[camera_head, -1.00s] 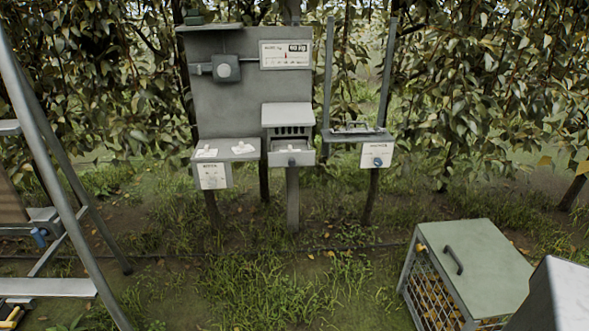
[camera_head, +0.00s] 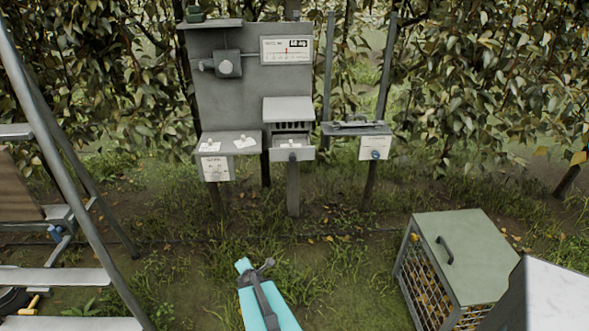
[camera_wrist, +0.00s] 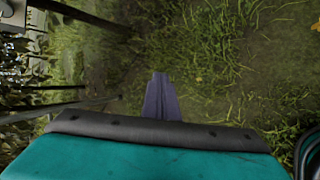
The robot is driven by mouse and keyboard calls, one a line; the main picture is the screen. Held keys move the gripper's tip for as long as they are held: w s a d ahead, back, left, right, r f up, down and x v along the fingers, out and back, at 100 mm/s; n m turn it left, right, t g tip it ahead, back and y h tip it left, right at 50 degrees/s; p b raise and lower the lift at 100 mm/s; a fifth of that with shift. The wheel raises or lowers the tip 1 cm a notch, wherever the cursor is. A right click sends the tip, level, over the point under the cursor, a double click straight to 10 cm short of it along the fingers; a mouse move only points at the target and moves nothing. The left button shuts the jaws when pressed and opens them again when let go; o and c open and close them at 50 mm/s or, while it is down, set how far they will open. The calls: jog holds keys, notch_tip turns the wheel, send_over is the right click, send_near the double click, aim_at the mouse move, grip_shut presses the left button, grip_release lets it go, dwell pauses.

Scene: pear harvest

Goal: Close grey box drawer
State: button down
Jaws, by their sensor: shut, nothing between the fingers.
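The grey box (camera_head: 288,109) is fixed to the grey board, with dark slots in its front. Its drawer (camera_head: 292,154) stands pulled out below the slots, with a small knob on its front and something small and pale inside. My gripper (camera_wrist: 161,77) shows in the wrist view as two grey-purple fingers held together, empty, over grass. In the head view my teal arm rises at the bottom centre, below and in front of the drawer and apart from it.
A side shelf with papers (camera_head: 230,143) stands left of the drawer, and another small shelf box (camera_head: 374,147) stands right. A ladder (camera_head: 70,180) is at the left. A green-topped mesh crate (camera_head: 465,250) stands at the right front. Grass between is open.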

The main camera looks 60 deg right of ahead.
jog(key=s+d+r+n+t+h+p, duration=0.1)
jog(key=s+d+r+n+h+p, duration=0.1)
jog(key=d+r, duration=0.5)
jog(key=s+d+r+n+t+h+p, duration=0.2)
jog(key=s+d+r+n, duration=0.3)
jog(key=r, duration=0.8)
jog(key=s+d+r+n+t+h+p, duration=0.2)
jog(key=s+d+r+n+h+p, duration=0.1)
jog(key=d+r, duration=0.6)
jog(key=s+r+n+h, duration=0.1)
jog(key=n, duration=0.1)
jog(key=shift+d+r+n, duration=0.3)
jog(key=shift+d+n, duration=0.05)
jog(key=shift+n, duration=0.05)
jog(key=shift+w+d+f+b, duration=0.1)
jog(key=shift+d+b, duration=0.05)
jog(key=shift+b, duration=0.15)
jog(key=shift+t, duration=0.3)
jog(key=b+x, duration=0.5)
jog(key=b, duration=0.3)
jog(key=shift+f, duration=0.1)
jog(key=w+b, duration=0.1)
jog(key=b, duration=0.2)
jog(key=shift+d+b, duration=0.35)
jog(key=b, duration=0.3)
jog(key=d+b, duration=0.1)
jog(key=b, duration=0.1)
jog(key=shift+w+b, duration=0.2)
jog(key=shift+b, duration=0.2)
